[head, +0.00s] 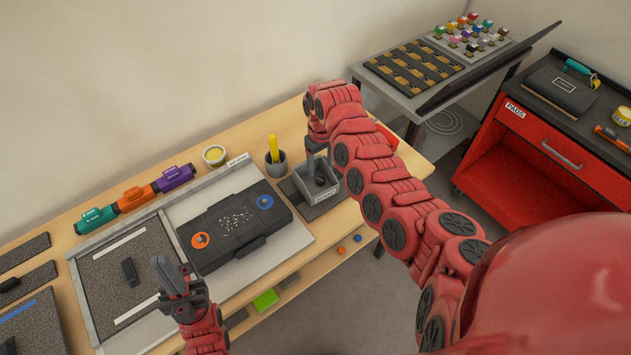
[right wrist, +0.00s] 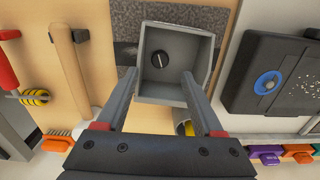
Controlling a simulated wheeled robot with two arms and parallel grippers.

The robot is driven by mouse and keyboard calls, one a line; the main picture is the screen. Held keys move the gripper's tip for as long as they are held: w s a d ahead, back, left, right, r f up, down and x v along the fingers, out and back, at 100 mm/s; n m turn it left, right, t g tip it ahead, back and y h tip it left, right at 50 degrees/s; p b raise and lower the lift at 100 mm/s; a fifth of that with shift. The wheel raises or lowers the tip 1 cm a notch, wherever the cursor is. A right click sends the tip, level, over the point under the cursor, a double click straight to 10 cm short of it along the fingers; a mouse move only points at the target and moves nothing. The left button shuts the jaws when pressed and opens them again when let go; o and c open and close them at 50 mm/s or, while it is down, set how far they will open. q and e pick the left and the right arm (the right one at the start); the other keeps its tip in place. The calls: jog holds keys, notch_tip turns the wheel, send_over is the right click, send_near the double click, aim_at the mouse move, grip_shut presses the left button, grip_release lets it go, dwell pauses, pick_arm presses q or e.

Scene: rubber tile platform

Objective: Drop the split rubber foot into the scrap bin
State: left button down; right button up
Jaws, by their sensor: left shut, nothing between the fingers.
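The scrap bin (head: 328,191) is a small grey open box near the table's right end. It also shows from above in the right wrist view (right wrist: 174,93). A small round black piece with a pale line across it, which looks like the split rubber foot (right wrist: 159,59), lies on the bin's floor. My right gripper (right wrist: 159,80) is open and empty above the bin, its fingers apart over the bin's near part. In the head view my right arm partly hides the bin. My left gripper (head: 168,279) is shut and empty, over the front of the table near the speckled tile.
A black case (head: 235,223) with orange and blue knobs lies left of the bin. A cup with a yellow tool (head: 274,160) stands close behind the bin. A speckled rubber tile (head: 150,250) bears a small black block (head: 130,271). A red cabinet (head: 530,150) stands at right.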

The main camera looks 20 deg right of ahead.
notch_tip(320, 180, up, 17)
jog(key=b, duration=0.2)
jog(key=shift+r, duration=0.2)
dwell(0.4)
dwell(0.3)
